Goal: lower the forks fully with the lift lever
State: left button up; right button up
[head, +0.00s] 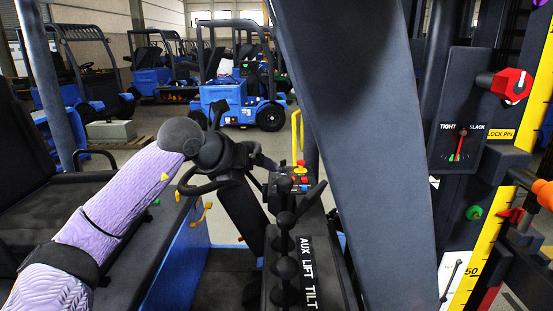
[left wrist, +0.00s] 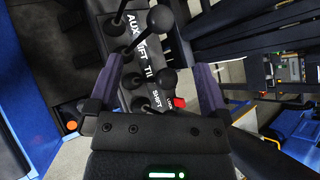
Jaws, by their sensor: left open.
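The lever console (head: 306,290) carries the labels AUX, LIFT and TILT in the head view. Its black-knobbed levers (head: 285,220) stand in a row beside the labels, overlapping each other. In the left wrist view the same console (left wrist: 145,55) shows AUX, LIFT, TILT and SHIFT, with several black knobs (left wrist: 160,18) near them. The forks cannot be made out.
A thick dark pillar (head: 360,150) rises just right of the console. Beyond it are a TIGHT/SLACK gauge (head: 460,135), a red knob (head: 508,86) by a LOCK PIN label, and a yellow scale (head: 495,215) marked 50. A black seat (head: 60,190) is at left; blue forklifts (head: 240,95) stand behind.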

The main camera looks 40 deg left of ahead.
aim_at(281, 181)
pick_arm(q)
jog(key=p+x, duration=0.3)
jog(key=x, duration=0.8)
jog(key=shift+s+d+f, duration=0.1)
pick_arm(e)
jog(key=r, duration=0.1)
jog(key=s+r, duration=0.1)
jog(key=r, duration=0.1)
jog(key=shift+s, duration=0.3)
pick_arm(q)
jog(key=c, duration=1)
